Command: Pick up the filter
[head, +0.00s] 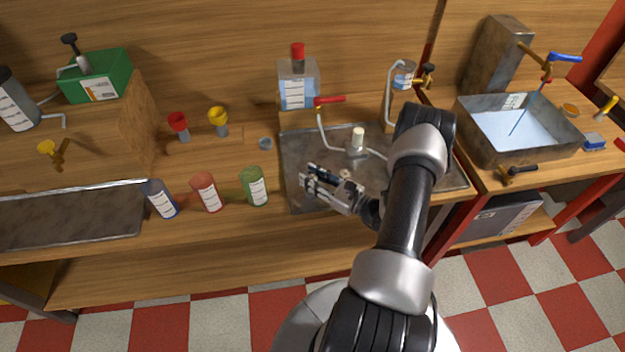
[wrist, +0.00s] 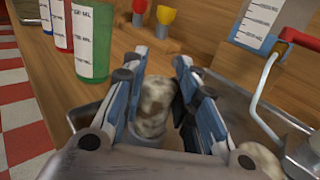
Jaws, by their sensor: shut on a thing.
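My gripper (head: 307,181) hangs over the left part of the metal tray in the head view. In the wrist view its two blue-grey fingers (wrist: 160,66) stand on either side of a mottled off-white cylinder, which I take to be the filter (wrist: 156,104). The gripper is shut on it. The lower part of the filter is hidden by the gripper. In the head view I cannot make the filter out clearly between the fingers. Whether it touches the tray below cannot be told.
The metal tray (head: 298,151) carries a pale upright fitting (head: 357,138) and a hose behind my gripper. Green (head: 255,187), red (head: 206,192) and dark blue (head: 160,198) containers stand to the left. A clear tank (head: 297,88) stands behind. A water-filled basin (head: 515,132) is at right.

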